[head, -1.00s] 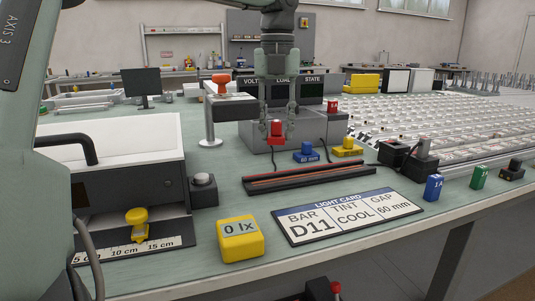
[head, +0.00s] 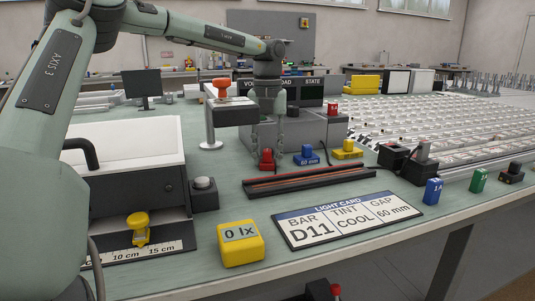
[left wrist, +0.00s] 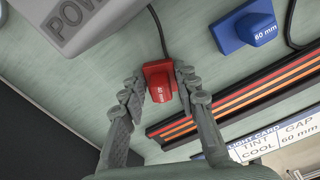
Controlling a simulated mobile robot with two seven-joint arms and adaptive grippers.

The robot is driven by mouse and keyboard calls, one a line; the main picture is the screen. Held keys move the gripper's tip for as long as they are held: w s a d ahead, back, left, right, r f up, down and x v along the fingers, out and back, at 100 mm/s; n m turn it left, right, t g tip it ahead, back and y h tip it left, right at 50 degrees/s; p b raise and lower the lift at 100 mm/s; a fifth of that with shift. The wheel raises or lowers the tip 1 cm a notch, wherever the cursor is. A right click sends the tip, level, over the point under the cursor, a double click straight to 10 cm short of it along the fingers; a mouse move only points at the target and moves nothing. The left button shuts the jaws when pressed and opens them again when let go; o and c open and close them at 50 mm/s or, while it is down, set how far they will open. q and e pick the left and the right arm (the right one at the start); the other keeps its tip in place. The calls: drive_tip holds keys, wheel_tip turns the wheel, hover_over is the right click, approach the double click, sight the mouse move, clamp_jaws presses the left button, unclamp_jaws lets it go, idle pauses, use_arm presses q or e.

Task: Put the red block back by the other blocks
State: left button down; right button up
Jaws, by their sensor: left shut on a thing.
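The red block (head: 266,160) is between the fingers of my left gripper (head: 267,143), which is shut on it; it also shows in the left wrist view (left wrist: 160,82). Its base looks at or very near the bench top, in front of the grey power box and left of the blue 60 mm block (head: 307,156). The blue block also shows in the left wrist view (left wrist: 245,24), apart from the red one. A yellow block (head: 347,150) stands further right in the same row. My right gripper is not in view.
A black rail with red-orange strips (head: 310,181) lies just in front of the blocks. The grey power box (head: 315,130) stands behind them, cables trailing from it. A light card (head: 345,218) and a yellow 0 lx cube (head: 240,243) lie nearer the front edge.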

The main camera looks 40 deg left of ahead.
use_arm(q)
drive_tip(key=shift+f, duration=0.1)
drive_tip(key=c, duration=1.4)
unclamp_jaws()
drive_tip(key=shift+c, duration=0.2)
drive_tip(key=o, duration=0.3)
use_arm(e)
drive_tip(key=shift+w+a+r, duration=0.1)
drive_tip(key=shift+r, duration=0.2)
use_arm(q)
wheel_tip(320, 180, up, 12)
drive_tip(key=shift+p, duration=0.4)
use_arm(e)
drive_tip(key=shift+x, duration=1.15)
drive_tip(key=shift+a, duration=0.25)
